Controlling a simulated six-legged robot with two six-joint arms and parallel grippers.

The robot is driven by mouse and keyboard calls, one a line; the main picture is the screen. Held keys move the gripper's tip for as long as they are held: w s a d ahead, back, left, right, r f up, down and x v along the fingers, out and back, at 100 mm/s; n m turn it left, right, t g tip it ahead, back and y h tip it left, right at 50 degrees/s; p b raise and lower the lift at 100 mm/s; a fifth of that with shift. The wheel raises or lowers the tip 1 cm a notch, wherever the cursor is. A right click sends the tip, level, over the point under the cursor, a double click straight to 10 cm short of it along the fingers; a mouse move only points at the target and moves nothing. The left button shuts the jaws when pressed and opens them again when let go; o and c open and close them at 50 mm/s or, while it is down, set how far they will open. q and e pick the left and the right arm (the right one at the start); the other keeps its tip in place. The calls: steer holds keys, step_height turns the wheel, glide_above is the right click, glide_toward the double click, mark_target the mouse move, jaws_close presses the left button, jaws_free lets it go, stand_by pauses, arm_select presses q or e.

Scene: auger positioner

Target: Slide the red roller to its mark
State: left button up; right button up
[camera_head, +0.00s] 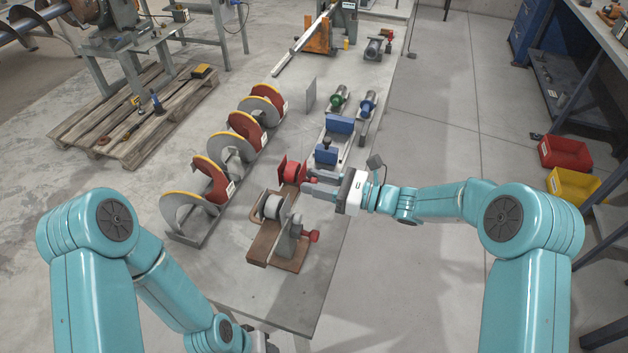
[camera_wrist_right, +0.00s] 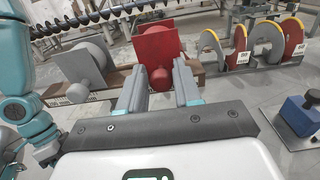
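The red roller (camera_head: 291,172) stands on a brown rail base (camera_head: 262,240) on the bench, with a red upright plate beside it. In the right wrist view the red plate (camera_wrist_right: 157,42) is ahead, and a small red round end (camera_wrist_right: 161,78) shows between my fingertips. My right gripper (camera_head: 307,187) is at the red roller's right side; in its wrist view (camera_wrist_right: 160,88) the fingers are apart on either side of the round end. Contact cannot be told. My left gripper (camera_head: 264,343) is low at the bottom edge, its fingers hidden. I cannot make out the mark.
Auger sections (camera_head: 212,183) line the left. A blue block fixture (camera_head: 327,155) sits behind my right gripper. Bare bench lies at the front.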

steer(key=b+v, duration=0.2)
steer(key=v, duration=1.3)
steer(key=shift+d, duration=0.25)
steer(key=shift+s, duration=0.15)
steer(key=s+a+f+n+g+h, duration=0.1)
steer(key=s+f+n+g+h, duration=0.1)
steer(key=s+f+n+h, duration=0.4)
steer(key=s+a+f+n+g+h, duration=0.2)
steer(key=s+f+n+h, duration=0.5)
steer(key=s+f+n, duration=0.6)
steer(key=shift+s+f+n+g, duration=0.15)
steer(key=shift+s+f+g, duration=0.15)
steer(key=shift+s+f, duration=1.65)
steer(key=shift+s+f+n+g, duration=0.25)
steer(key=shift+s+f, duration=0.55)
steer(key=shift+f, duration=2.25)
